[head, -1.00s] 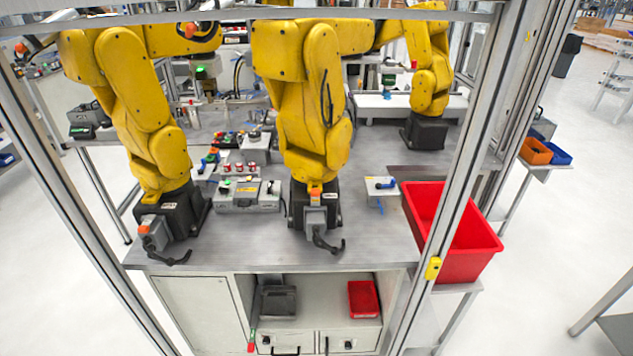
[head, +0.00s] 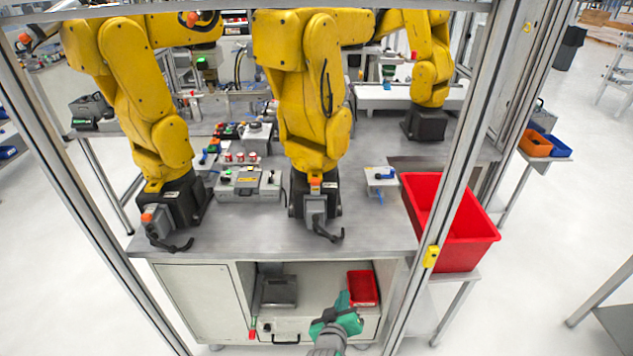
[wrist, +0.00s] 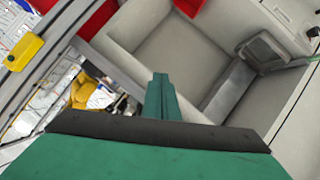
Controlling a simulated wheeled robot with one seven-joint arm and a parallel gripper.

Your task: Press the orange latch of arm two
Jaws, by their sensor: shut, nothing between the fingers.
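Three yellow arms stand on the grey worktable (head: 375,235); no numbering is legible. The middle arm (head: 318,85) has a small orange latch (head: 315,182) on top of the grey connector at the front of its black base. The left arm (head: 140,95) has a similar orange latch (head: 147,217) on its base connector. My green gripper (head: 345,299) is low in front of the cabinet, below the table edge and well apart from both latches. In the wrist view the fingers (wrist: 160,92) are together and empty; neither latch can be made out there.
A metal frame post (head: 450,160) with a yellow block (head: 431,256) stands right of my gripper. A red bin (head: 425,200) is beyond it. The cabinet shelf holds a small red bin (head: 363,287) and a grey case (head: 279,290). Black cables hang from the base connectors.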

